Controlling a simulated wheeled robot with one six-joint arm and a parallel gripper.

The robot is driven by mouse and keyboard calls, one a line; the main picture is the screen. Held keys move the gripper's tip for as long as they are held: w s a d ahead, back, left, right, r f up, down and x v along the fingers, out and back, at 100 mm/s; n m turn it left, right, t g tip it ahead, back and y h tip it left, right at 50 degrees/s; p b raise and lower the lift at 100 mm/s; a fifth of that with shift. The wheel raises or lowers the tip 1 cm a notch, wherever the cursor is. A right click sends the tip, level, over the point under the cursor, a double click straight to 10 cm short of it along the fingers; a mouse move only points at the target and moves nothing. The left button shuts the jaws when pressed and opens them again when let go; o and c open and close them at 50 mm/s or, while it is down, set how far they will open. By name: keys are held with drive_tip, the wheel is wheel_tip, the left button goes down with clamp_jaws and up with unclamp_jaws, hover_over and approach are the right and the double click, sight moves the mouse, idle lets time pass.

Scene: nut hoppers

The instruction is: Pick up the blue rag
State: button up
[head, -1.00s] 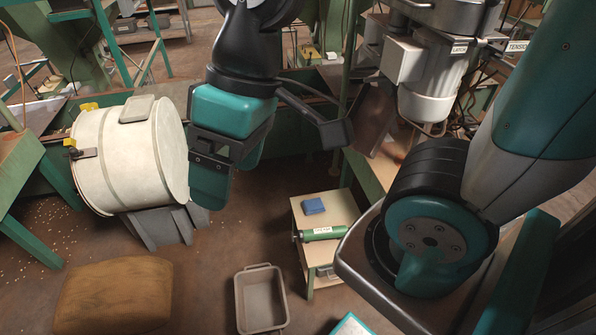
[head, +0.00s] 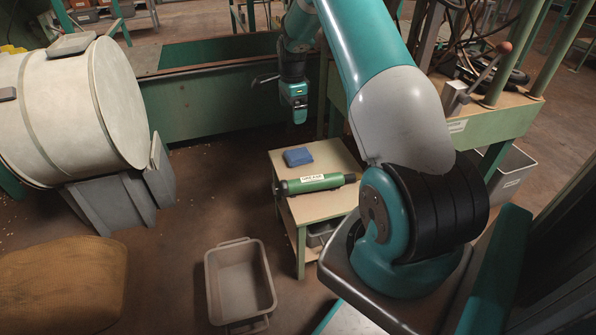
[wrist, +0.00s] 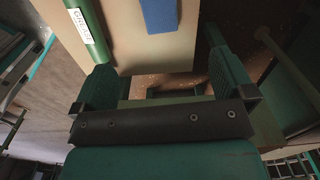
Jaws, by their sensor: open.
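The blue rag (head: 298,157) is a small folded pad lying on top of a small light-topped side table (head: 325,206), near its back left. It also shows at the top edge of the wrist view (wrist: 160,14), partly cut off. My gripper (head: 296,116) is above and behind the rag in the head view, apart from it. In the wrist view its two green fingers (wrist: 160,85) are spread wide with nothing between them, and the rag lies beyond them.
A green grease tube (head: 318,184) lies on the table just in front of the rag. A grey bin (head: 213,288) stands on the floor at front left. A big white drum (head: 75,110) is at left, a green trough wall (head: 210,100) behind, and a workbench (head: 470,125) at right.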

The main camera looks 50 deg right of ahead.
drive_tip(key=b, duration=0.4)
hover_over(295, 154)
wheel_tip(295, 154, down, 13)
drive_tip(key=shift+w+d+r, duration=0.1)
wheel_tip(295, 154, down, 5)
drive_tip(key=b, duration=0.2)
drive_tip(key=shift+f+b, duration=0.2)
drive_tip(key=shift+b, duration=0.2)
drive_tip(key=shift+r, duration=0.1)
drive_tip(key=c, duration=1)
